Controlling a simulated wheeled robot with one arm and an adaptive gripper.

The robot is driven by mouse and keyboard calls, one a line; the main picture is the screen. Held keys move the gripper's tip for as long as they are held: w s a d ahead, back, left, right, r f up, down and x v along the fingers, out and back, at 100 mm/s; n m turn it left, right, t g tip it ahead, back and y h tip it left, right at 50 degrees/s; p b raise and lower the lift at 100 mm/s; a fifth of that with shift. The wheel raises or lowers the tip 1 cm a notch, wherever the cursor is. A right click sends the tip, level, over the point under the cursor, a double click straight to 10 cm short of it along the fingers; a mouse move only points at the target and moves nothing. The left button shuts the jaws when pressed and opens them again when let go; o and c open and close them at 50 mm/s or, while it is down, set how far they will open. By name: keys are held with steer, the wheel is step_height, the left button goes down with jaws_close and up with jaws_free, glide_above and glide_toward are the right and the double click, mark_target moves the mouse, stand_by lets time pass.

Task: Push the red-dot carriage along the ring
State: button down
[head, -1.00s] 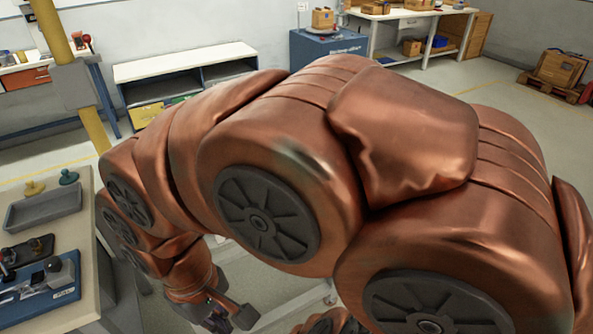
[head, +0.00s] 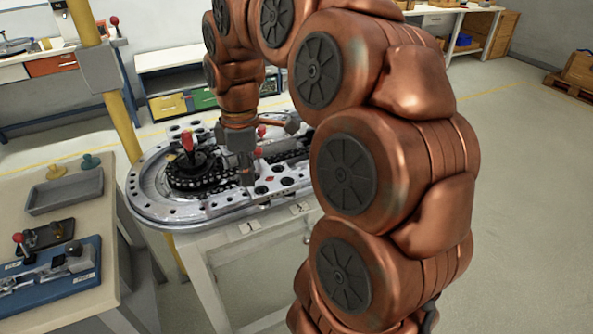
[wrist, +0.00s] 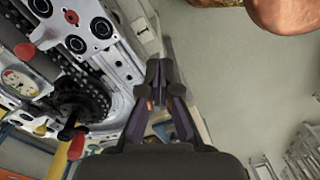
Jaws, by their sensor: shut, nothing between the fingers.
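The ring track (head: 150,207) is an oval grey metal plate on a pale stand, with a dark chain (head: 205,184) around a sprocket at its left end. It fills the left of the wrist view (wrist: 122,75). A small red mark (head: 270,179) lies on its near side among dark round holes, and shows as a red dot in the wrist view (wrist: 71,16). I cannot tell whether it is on the carriage. My gripper (head: 247,183) points down at the near side of the track, left of the mark. In the wrist view its fingers (wrist: 160,70) are shut and empty.
Red-topped levers (head: 187,142) stand up from the track. My arm hides the track's right end. A side bench (head: 90,303) at left holds a grey tray (head: 63,192) and a blue fixture (head: 62,283). A yellow post (head: 105,85) rises behind. Floor at right is clear.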

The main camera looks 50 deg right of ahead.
mark_target(265, 179)
steer(key=w+d+f+n+b, duration=0.1)
steer(key=w+d+n, duration=0.1)
steer(key=d, duration=0.9)
steer(key=w+d+f+n+b, duration=0.1)
steer(key=d+n, duration=0.2)
steer(key=d, duration=0.9)
step_height(265, 179, down, 10)
steer(key=shift+w+a+p, duration=0.1)
steer(key=shift+p, duration=0.85)
steer(key=shift+w+a+r+p, duration=0.15)
steer(key=shift+w+a+p, duration=0.1)
steer(key=shift+a, duration=0.35)
steer(key=shift+w+a+r+p, duration=0.1)
steer(key=shift+w+a, duration=0.1)
steer(key=shift+a, duration=0.4)
steer(key=shift+w+a+f, duration=0.15)
steer(key=shift+w+a, duration=0.1)
steer(key=shift+a, duration=0.45)
steer(key=shift+a, duration=0.15)
steer(key=w+a, duration=0.1)
steer(key=a, duration=0.1)
steer(key=w+a+b, duration=0.1)
steer(key=a, duration=0.2)
steer(key=w+a, duration=0.1)
steer(key=a, duration=0.2)
steer(key=shift+a+b, duration=0.25)
steer(key=shift+b, duration=0.15)
